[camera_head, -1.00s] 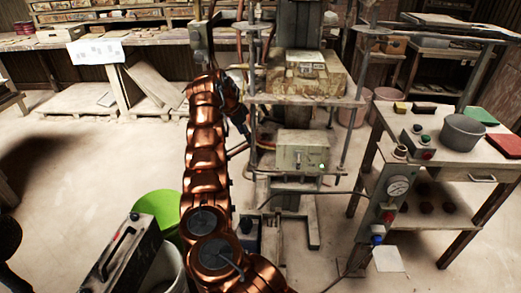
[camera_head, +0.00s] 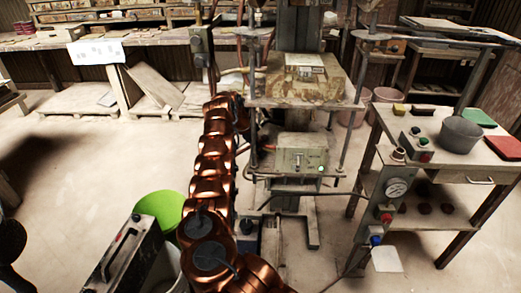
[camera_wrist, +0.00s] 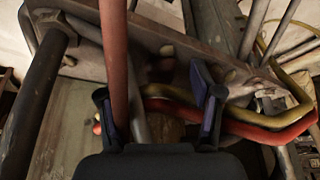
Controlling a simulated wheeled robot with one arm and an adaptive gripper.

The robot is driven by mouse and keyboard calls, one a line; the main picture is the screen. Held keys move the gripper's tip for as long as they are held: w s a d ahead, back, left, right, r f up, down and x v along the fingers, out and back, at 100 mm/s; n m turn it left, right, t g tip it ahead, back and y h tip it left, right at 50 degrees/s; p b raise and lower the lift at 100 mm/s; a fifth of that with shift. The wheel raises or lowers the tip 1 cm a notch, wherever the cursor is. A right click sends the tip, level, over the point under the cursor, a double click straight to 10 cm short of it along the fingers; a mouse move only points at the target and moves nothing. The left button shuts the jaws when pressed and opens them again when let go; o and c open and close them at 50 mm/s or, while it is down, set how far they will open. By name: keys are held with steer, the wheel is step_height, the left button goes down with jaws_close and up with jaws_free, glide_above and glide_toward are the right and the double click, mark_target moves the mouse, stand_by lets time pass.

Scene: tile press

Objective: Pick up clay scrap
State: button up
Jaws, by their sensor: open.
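My gripper (camera_wrist: 155,92) is open in the wrist view, its two dark blue-padded fingers spread apart. A dull brown surface (camera_wrist: 168,130) shows low between the fingers; I cannot tell whether it is clay scrap. Small brownish lumps (camera_wrist: 232,76) show beyond the right finger, also not clear enough to name. In the head view my copper arm reaches to the left side of the press (camera_head: 305,92), and its end is hidden among the press parts. No clay scrap can be made out for sure in the head view.
In the wrist view a red-orange rod (camera_wrist: 115,60) passes close by the left finger, and red and yellow hoses (camera_wrist: 275,135) curve by the right one. A control box (camera_head: 302,158) sits low on the press. A side table (camera_head: 450,160) stands right.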

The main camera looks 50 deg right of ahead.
jaws_close()
stand_by(0.5)
steer(key=shift+r, duration=0.1)
